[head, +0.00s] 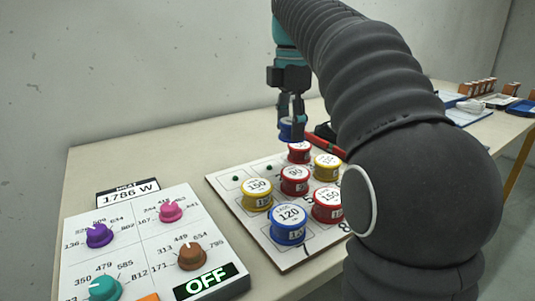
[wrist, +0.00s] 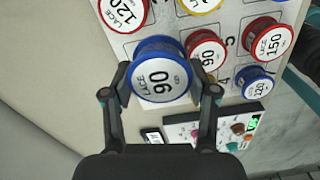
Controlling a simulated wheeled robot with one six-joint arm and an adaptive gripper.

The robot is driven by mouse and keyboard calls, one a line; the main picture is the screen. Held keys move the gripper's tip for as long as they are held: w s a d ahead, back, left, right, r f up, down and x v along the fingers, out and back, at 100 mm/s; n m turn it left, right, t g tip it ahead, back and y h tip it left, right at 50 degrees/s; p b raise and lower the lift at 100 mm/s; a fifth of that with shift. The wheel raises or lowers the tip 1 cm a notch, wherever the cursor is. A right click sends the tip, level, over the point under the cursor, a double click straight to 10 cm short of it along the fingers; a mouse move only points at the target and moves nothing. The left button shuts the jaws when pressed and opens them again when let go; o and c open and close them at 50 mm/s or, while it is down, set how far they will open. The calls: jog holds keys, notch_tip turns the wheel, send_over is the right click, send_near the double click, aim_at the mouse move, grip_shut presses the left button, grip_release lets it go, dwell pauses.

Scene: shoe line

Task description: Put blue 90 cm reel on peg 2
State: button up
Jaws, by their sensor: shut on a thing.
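The blue reel (head: 287,133), labelled LACE 90 in the wrist view (wrist: 160,78), is between the two fingers of my gripper (head: 291,116). The gripper is shut on it, one finger on each side (wrist: 158,92). In the head view the reel hangs upright near the back edge of the white peg board (head: 222,190), partly hidden by the fingers. Two bare dark green pegs, a left one (head: 237,178) and a right one (head: 268,167), show at the board's back left. Their numbers are too small to read, so I cannot tell which is peg 2.
Several red, yellow and blue reels fill other board places, including a blue 120 reel (head: 289,226) in front and a yellow 150 reel (head: 257,195). A knob panel (head: 140,240) stands at left. My arm hides the board's right side. The table's back left is clear.

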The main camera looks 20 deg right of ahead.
send_over(267, 167)
jog(key=s, duration=0.1)
notch_tip(267, 167, down, 3)
jog(key=shift+r, duration=0.15)
jog(key=shift+a+f+b, duration=0.1)
jog(key=shift+f+b, duration=0.6)
jog(key=shift+f, duration=1.35)
jog(key=shift+f, duration=0.55)
jog(key=o, duration=1.1)
jog(key=shift+o, duration=0.2)
notch_tip(267, 167, up, 9)
jog(key=p, duration=0.1)
jog(key=shift+f, duration=0.2)
